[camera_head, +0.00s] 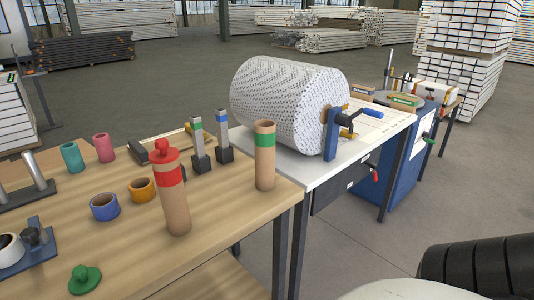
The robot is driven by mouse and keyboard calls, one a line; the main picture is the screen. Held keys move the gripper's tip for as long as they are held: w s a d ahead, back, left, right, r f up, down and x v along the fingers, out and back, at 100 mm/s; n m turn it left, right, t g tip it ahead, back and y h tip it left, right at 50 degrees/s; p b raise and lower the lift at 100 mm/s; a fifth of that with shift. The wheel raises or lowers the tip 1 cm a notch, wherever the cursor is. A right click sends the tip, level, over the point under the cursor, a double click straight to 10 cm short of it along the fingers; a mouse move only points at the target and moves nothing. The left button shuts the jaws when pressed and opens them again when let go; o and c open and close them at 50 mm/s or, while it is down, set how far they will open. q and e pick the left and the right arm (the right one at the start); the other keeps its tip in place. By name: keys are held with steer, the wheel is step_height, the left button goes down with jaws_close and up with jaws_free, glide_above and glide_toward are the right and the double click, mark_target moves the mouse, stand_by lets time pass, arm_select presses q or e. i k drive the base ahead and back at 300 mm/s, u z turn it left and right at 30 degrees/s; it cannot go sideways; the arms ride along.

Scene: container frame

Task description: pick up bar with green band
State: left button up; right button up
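A slim grey bar with a green band (199,145) near its top stands upright in a dark block at the back right of the wooden table (110,240). A similar bar with a blue band (223,135) stands upright just right of it. A thicker brown cardboard tube with a green band (265,172) stands upright at the table's right edge. A taller brown tube with a red band and red cap (175,205) stands in front of the bars. Neither of my grippers is in view.
Blue (104,207) and orange (142,189) rings, teal (72,157) and pink (104,148) cylinders, and a green knobbed cap (85,279) lie on the table. A large wrapped roll (290,105) lies on a white table (375,135) to the right.

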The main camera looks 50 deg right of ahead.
mark_target(196, 125)
steer(key=z, duration=1.6)
